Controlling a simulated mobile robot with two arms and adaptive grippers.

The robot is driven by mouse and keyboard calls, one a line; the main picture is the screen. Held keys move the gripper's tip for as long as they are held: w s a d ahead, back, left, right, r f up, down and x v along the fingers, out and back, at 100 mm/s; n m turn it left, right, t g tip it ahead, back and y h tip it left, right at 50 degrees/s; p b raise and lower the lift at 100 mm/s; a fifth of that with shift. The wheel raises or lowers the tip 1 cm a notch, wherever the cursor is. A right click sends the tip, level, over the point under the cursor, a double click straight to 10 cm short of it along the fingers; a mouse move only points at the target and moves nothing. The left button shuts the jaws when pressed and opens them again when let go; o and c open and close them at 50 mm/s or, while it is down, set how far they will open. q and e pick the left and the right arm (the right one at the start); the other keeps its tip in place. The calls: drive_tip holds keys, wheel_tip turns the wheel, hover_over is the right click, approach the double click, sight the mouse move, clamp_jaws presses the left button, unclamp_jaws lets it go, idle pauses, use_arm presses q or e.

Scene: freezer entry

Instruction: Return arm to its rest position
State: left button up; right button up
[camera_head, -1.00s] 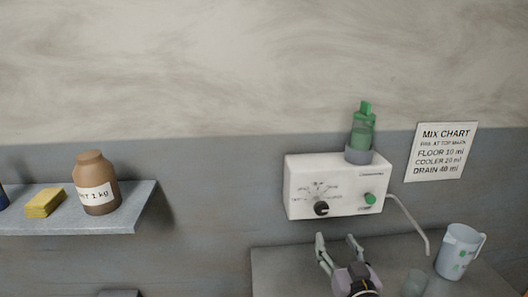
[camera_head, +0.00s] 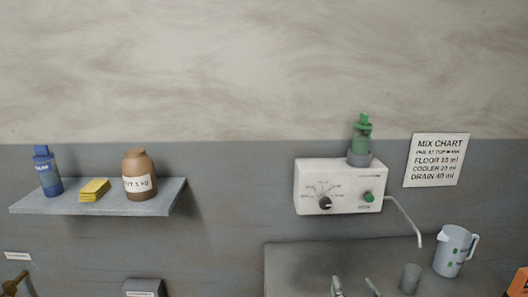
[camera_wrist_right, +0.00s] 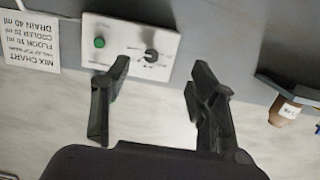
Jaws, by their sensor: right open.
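My right gripper (camera_head: 355,288) shows only its two finger tips at the bottom edge of the head view, spread apart over the grey counter (camera_head: 295,262). Its body and arm are below the picture. In the right wrist view the gripper (camera_wrist_right: 155,85) is open, with nothing between its dark fingers. That view is upside down and shows the white dispenser box (camera_wrist_right: 130,48) beyond the fingers. My left gripper is not in view.
The dispenser box (camera_head: 312,205) on the wall carries a green bottle (camera_head: 361,135). A jug (camera_head: 452,252) and a small cup (camera_head: 410,279) stand on the counter. A shelf (camera_head: 100,204) holds a blue bottle (camera_head: 47,173), yellow sponge (camera_head: 93,191) and brown jar (camera_head: 139,178).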

drive_tip(key=s+f+n+g, duration=0.1)
drive_tip(key=s+f+g, duration=0.5)
drive_tip(key=s+f, duration=0.6)
drive_tip(key=s+f+n+g, duration=0.1)
drive_tip(key=s+f+g, duration=0.6)
drive_tip(key=s, duration=0.9)
wheel_tip(320, 180, down, 28)
drive_tip(key=s+r+g+b, duration=0.1)
drive_tip(key=b, duration=0.2)
use_arm(q)
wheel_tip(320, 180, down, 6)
drive_tip(key=b, duration=0.3)
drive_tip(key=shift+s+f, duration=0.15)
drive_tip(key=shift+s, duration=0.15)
use_arm(e)
drive_tip(key=s+d+f+g, duration=0.1)
drive_tip(key=s+d+f, duration=0.2)
drive_tip(key=s+f, duration=1.4)
wheel_tip(320, 180, down, 4)
drive_tip(key=shift+s+d+f+h, duration=0.1)
drive_tip(key=shift+s+d+h, duration=0.1)
drive_tip(key=shift+h, duration=0.2)
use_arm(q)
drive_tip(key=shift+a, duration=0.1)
